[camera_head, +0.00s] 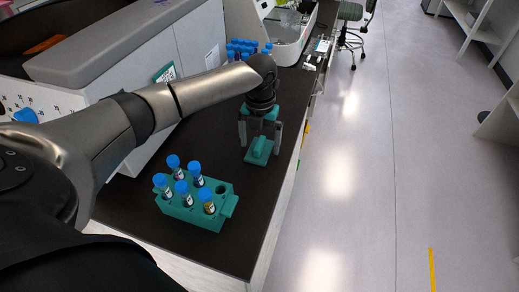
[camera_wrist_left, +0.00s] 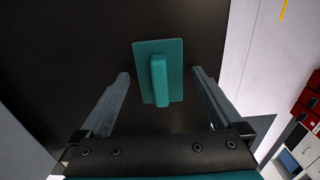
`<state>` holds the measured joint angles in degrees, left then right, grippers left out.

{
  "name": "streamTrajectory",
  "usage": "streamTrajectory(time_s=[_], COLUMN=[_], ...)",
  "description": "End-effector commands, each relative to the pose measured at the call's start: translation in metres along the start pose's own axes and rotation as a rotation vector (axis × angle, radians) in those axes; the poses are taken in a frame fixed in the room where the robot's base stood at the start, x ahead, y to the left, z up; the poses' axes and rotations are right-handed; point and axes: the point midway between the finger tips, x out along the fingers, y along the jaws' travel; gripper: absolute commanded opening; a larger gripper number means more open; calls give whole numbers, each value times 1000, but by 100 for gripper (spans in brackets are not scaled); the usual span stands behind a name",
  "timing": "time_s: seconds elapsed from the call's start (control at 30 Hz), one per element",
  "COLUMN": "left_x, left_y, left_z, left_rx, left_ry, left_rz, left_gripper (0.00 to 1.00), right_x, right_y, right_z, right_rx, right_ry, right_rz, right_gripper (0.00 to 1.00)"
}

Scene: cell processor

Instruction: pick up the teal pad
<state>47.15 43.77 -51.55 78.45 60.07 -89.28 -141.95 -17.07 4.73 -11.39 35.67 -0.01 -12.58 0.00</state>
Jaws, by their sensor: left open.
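The teal pad (camera_head: 258,150) lies on the dark bench top, a flat plate with a raised handle on it. In the left wrist view the pad (camera_wrist_left: 174,62) sits between and just beyond the fingertips, with its handle pointing along the fingers. My left gripper (camera_head: 260,146) is above the pad with its two fingers spread wide and pointing down. In the left wrist view the open fingers (camera_wrist_left: 160,74) stand clear of the handle on both sides, and nothing is held. My right gripper is not in view.
A teal rack (camera_head: 228,208) with several blue-capped tubes stands on the bench nearer me. More blue-capped tubes (camera_head: 247,47) stand farther back by a white machine (camera_head: 287,45). A large grey-white machine (camera_head: 190,45) borders the left. The bench edge lies close to the pad's right.

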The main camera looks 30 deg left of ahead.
Motion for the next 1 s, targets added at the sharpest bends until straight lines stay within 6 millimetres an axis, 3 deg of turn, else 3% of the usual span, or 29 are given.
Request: streamTrajectory(time_s=[0.3,1.0], left_x=[5,4], left_y=[0,0], left_z=[0,0], left_rx=[0,0], left_ry=[0,-1], left_rz=[1,0], left_gripper=[98,20], right_x=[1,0], right_y=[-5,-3], right_z=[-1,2], right_rx=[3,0], right_ry=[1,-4], right_rz=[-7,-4], right_gripper=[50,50])
